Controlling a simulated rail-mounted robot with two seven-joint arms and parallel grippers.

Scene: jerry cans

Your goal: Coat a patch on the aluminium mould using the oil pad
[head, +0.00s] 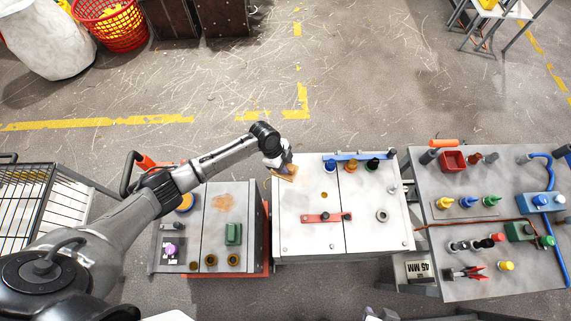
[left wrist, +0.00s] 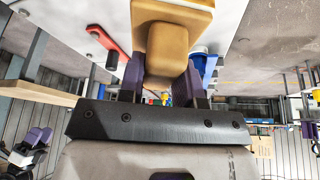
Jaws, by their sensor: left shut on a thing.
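My left gripper (head: 283,170) is shut on the tan oil pad (head: 287,174), at the upper left corner of a pale, two-panel metal mould (head: 315,236). In the left wrist view the pad (left wrist: 168,52) is a tan block between the gripper's purple fingers (left wrist: 163,82), with the pale surface beyond it. I cannot tell whether the pad touches the mould. A faint tan tint shows on the panel around the pad. My right gripper is out of view.
A blue bar with coloured knobs (head: 357,165) runs along the mould's back edge. A grey station (head: 212,240) with a brown stain and a green block (head: 233,233) stands to the left. A bench (head: 440,255) crowded with fittings stands right.

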